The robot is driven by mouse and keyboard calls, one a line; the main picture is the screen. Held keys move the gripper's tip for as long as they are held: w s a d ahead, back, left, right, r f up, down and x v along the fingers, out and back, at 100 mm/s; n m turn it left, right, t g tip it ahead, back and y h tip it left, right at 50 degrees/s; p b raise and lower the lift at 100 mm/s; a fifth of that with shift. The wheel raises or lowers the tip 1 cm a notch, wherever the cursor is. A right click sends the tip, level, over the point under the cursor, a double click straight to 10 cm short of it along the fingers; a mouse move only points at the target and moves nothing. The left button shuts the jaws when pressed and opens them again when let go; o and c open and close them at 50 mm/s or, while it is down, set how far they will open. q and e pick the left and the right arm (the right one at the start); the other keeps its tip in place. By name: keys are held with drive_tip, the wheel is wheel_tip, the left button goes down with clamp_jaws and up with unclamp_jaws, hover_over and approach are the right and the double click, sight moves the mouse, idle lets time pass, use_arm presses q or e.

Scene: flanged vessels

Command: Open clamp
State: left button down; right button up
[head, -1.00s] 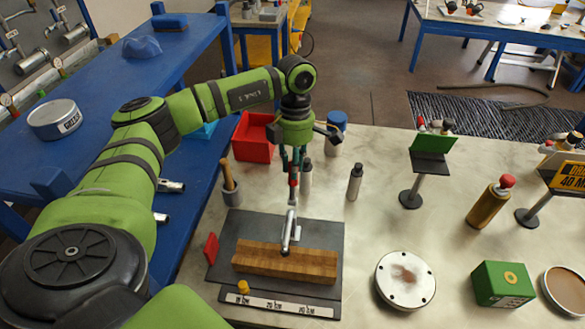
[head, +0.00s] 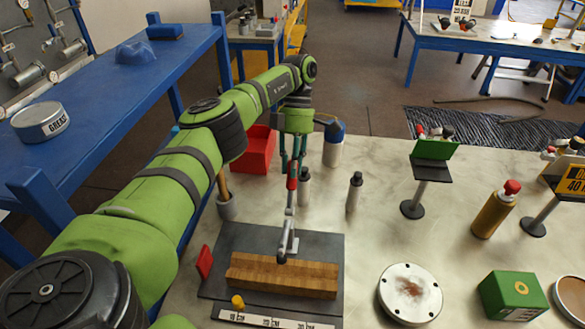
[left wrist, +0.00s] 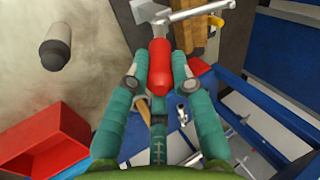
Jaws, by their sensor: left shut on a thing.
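A toggle clamp (head: 288,225) with grey metal arms and a red handle stands at the back of a wooden block (head: 282,275) on a dark plate (head: 225,250). Its arm reaches over the block. The handle (left wrist: 160,66) points up and sits between the fingers of my left gripper (head: 293,172). In the left wrist view my gripper (left wrist: 161,80) is shut on the red handle, with teal fingers on both sides. The clamp's metal parts (left wrist: 185,13) show beyond it. Whether the clamp tip touches the block is unclear. My right gripper is not in view.
A red bin (head: 254,150) and grey bottles (head: 355,192) stand behind the clamp. A wooden-handled tool in a cup (head: 227,205) is at its left. A round flange (head: 410,293) and a green box (head: 511,296) lie at right. Bare table separates them.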

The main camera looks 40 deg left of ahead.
use_arm(q)
drive_tip(key=shift+f, duration=0.1)
drive_tip(key=c, duration=1.1)
unclamp_jaws()
drive_tip(key=shift+o, duration=0.2)
drive_tip(key=shift+r, duration=5.05)
